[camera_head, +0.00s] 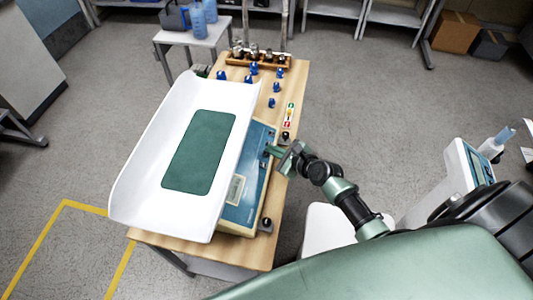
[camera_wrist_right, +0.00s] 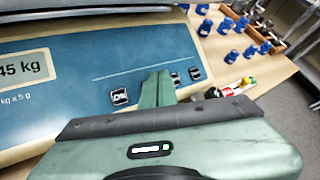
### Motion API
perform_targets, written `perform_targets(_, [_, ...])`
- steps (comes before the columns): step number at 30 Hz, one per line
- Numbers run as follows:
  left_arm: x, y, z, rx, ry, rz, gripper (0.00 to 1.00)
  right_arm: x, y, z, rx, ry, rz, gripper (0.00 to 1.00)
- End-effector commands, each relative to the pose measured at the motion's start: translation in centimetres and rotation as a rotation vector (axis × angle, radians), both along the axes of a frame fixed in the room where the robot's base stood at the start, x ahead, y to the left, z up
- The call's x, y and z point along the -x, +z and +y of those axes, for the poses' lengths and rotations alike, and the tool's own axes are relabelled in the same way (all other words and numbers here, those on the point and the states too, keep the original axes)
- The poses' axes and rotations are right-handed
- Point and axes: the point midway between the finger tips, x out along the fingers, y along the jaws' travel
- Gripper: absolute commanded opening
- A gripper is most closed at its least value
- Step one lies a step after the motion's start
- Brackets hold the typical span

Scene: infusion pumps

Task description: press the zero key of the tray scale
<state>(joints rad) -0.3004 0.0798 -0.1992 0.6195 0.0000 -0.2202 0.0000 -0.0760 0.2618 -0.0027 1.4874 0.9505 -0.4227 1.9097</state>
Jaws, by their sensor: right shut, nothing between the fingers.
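The tray scale has a wide white tray (camera_head: 150,150) with a green mat (camera_head: 200,150) and a blue front panel (camera_head: 254,165), on a wooden table. My right gripper (camera_head: 268,151) is shut and empty, its fingertips over the panel. In the right wrist view the closed fingers (camera_wrist_right: 158,80) lie between a dark key (camera_wrist_right: 119,96) with light marking, on the left, and two dark keys (camera_wrist_right: 195,73) on the right. The fingers partly cover the nearer right key. I cannot read which key is zero, or tell whether the fingertips touch the panel. My left gripper is not in view.
Several blue-topped weights (camera_head: 277,87) stand behind the scale, with a wooden rack (camera_head: 255,60) of metal weights at the table's far end. A small red, yellow and green object (camera_head: 289,116) lies near the right edge.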

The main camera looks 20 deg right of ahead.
Motion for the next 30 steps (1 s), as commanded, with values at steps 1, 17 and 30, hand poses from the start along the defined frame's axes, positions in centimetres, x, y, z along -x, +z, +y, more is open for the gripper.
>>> perform_targets(1, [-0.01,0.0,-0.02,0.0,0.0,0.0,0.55,0.0,0.0,0.0,0.0,0.0,0.0,0.0])
perform_targets(17, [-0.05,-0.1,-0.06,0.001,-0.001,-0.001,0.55,-0.05,-0.21,0.06,-0.001,0.0,0.0,0.0])
perform_targets(30, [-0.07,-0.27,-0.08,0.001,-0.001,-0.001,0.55,-0.21,-0.74,0.28,0.0,0.0,0.0,0.0])
